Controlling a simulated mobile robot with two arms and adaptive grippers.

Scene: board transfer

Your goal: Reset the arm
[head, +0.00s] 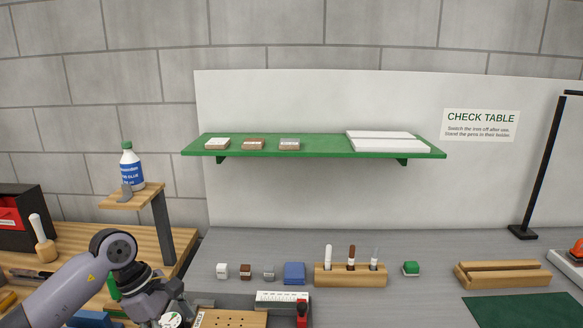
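My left arm comes in from the lower left. Its wrist and the top of my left gripper (160,305) show at the bottom edge, beside a tan board with small holes (232,319). The fingertips are not visible, so I cannot tell whether the gripper is open, shut or touching the board. My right arm and gripper are outside the view.
A bottle (131,168) stands on a wooden stand (158,215) behind my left arm. A green shelf (320,148) hangs above. Grey table behind them is clear.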

